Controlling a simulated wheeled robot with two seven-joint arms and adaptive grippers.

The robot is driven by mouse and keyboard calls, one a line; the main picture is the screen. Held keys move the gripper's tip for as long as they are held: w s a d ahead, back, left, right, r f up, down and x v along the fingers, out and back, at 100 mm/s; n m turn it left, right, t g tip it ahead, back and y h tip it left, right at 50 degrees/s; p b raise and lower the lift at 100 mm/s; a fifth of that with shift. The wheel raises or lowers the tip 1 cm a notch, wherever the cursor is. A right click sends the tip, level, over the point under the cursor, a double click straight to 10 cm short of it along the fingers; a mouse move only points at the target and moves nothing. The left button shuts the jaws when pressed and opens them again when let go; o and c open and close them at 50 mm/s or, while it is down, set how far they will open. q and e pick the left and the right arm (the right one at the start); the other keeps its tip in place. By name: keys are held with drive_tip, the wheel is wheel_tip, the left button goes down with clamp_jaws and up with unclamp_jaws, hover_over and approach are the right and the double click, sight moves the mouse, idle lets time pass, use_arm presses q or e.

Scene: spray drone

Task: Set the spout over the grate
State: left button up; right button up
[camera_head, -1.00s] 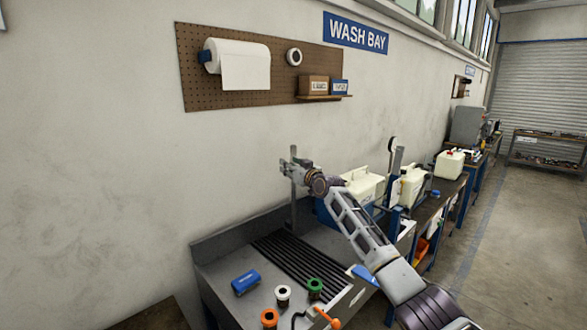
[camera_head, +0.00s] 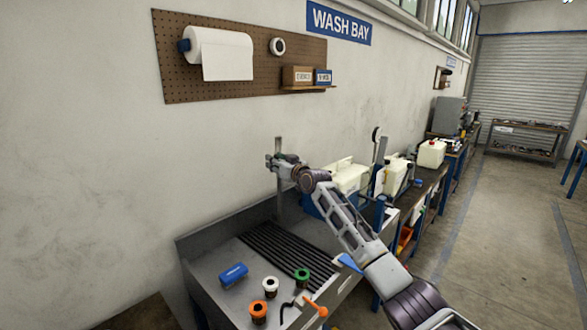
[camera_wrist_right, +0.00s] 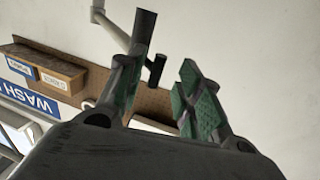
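The grate (camera_head: 292,250) of dark slats lies in the grey wash bench. A grey upright pipe (camera_head: 279,207) stands at the bench's back edge, with my right gripper (camera_head: 274,163) at its upper part. In the right wrist view the fingers of my right gripper (camera_wrist_right: 158,92) have green pads and stand apart, open. A dark cylinder (camera_wrist_right: 145,30) is at the left finger. A pale spout tube (camera_wrist_right: 115,30) with a dark end (camera_wrist_right: 156,70) shows beyond the fingertips. I cannot tell whether a finger touches it. My left gripper is out of view.
An orange-handled tool (camera_head: 315,306) lies at the front edge. White jugs (camera_head: 348,176) stand right, behind my arm.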

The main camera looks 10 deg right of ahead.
drive_tip(key=v, duration=1.1)
drive_tip(key=shift+r, duration=0.45)
drive_tip(key=shift+w+d, duration=0.1)
idle(0.3)
